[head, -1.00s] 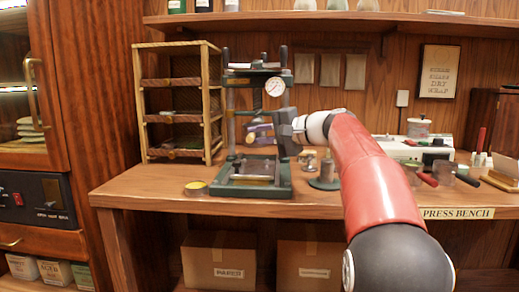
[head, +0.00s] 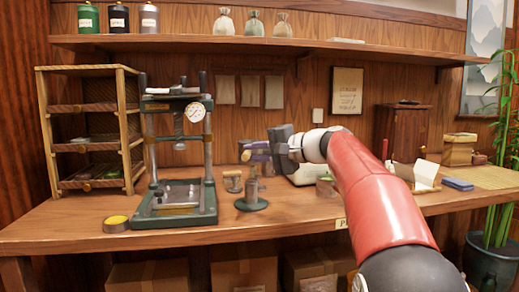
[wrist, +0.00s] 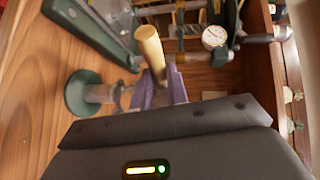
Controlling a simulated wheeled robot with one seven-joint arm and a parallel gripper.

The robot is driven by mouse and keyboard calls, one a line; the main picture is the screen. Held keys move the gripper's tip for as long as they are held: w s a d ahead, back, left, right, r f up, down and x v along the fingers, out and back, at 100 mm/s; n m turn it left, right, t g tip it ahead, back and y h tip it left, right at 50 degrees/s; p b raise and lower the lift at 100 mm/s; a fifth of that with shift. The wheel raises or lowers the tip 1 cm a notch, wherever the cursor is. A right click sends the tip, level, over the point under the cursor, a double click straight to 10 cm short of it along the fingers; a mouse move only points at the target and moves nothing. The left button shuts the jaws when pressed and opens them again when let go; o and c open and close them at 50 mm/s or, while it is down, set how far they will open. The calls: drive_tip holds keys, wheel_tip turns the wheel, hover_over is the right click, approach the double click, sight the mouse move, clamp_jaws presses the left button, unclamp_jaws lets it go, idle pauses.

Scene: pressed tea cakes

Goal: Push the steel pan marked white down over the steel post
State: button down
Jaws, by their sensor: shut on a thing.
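My gripper (head: 258,151), with purple fingers, hangs above the bench in the head view, over and slightly right of the steel post. It is shut on a tan cylindrical handle, clear between the purple fingers in the wrist view (wrist: 151,48). What that handle belongs to is hidden. The steel post (head: 252,188) stands upright on a round dark green base (head: 251,205), right of the press; its base also shows at left in the wrist view (wrist: 84,92). I cannot pick out a steel pan or a white mark in these frames.
A green press (head: 180,220) with a round gauge (head: 196,112) stands left of the post. A yellow-topped tin (head: 116,224) sits left of it, and a wooden rack (head: 92,185) behind. A small brownish object (head: 232,181) stands just behind the post. The front bench (head: 290,222) is clear.

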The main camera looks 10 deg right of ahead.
drive_tip(key=shift+f+b, duration=2.35)
drive_tip(key=shift+f, duration=0.25)
drive_tip(key=shift+f, duration=0.1)
drive_tip(key=shift+f+b, duration=2.3)
drive_tip(key=shift+f, duration=0.2)
drive_tip(key=shift+f+b, duration=0.75)
drive_tip(key=shift+f, duration=0.15)
drive_tip(key=c, duration=1.3)
unclamp_jaws()
drive_tip(key=shift+d, duration=0.1)
